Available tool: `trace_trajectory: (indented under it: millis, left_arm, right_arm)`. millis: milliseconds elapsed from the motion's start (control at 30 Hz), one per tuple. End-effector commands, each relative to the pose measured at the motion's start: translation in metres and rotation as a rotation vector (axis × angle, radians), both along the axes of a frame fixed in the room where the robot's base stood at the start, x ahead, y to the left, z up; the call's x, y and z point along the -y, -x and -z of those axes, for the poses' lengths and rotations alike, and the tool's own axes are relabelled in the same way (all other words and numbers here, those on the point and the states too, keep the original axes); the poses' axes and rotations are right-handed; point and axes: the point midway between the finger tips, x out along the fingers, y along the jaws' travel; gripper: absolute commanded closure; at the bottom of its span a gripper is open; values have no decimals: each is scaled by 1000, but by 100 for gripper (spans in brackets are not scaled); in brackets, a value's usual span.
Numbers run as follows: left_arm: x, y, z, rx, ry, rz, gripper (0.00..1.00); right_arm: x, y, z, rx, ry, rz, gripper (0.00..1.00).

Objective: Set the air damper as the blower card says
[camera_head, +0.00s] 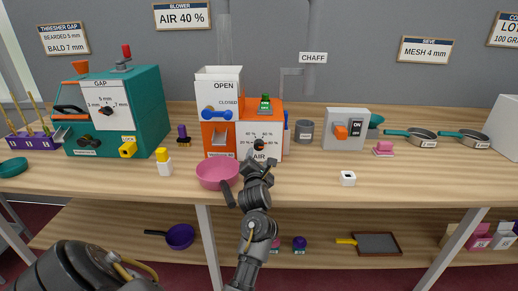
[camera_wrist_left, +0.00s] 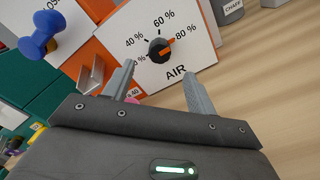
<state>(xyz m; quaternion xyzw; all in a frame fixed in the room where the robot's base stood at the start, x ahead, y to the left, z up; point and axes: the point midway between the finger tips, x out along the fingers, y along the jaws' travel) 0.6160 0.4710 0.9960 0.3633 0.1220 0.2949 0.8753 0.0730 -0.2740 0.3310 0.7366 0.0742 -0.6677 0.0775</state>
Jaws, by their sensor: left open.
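The blower card (camera_head: 181,16) on the back wall reads AIR 40 %. The air damper is a black knob (camera_wrist_left: 158,50) with an orange pointer on a white AIR dial marked in percent. In the left wrist view the pointer aims towards 80 %. The knob also shows small in the head view (camera_head: 259,145), on the front of the orange and white blower (camera_head: 275,114). My left gripper (camera_head: 262,162) is open and empty, just in front of and below the dial. Its fingertips (camera_wrist_left: 158,76) are apart on either side of the AIR label. My right gripper is not in view.
A blue handle (camera_head: 217,113) sits on the white panel to the left. The grey ON switch box (camera_head: 344,113) is right. Table to the right front is mostly clear, except a small white block (camera_head: 348,179).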

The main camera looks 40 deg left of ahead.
Motion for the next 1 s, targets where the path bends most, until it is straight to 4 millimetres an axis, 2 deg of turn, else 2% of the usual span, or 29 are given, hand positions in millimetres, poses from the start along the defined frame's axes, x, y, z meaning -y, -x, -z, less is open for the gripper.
trace_trajectory:
  millis: [200, 400, 600, 833, 867, 1000]
  left_arm:
    - [-26, -34, -3, -2, -2, 0, 43]
    - [-43, -56, -2, -1, -1, 0, 43]
    - [-49, -64, 0, -1, 0, 1, 43]
    - [-49, -65, 0, 1, 1, 0, 43]
    - [-49, -65, 0, 1, 1, 0, 44]
    - [-49, -65, 0, 1, 1, 0, 63]
  right_arm:
    - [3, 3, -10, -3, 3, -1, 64]
    - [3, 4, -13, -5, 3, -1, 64]
    - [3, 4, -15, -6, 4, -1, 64]
    - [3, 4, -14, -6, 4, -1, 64]
    - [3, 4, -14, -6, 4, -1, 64]
    - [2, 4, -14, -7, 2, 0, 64]
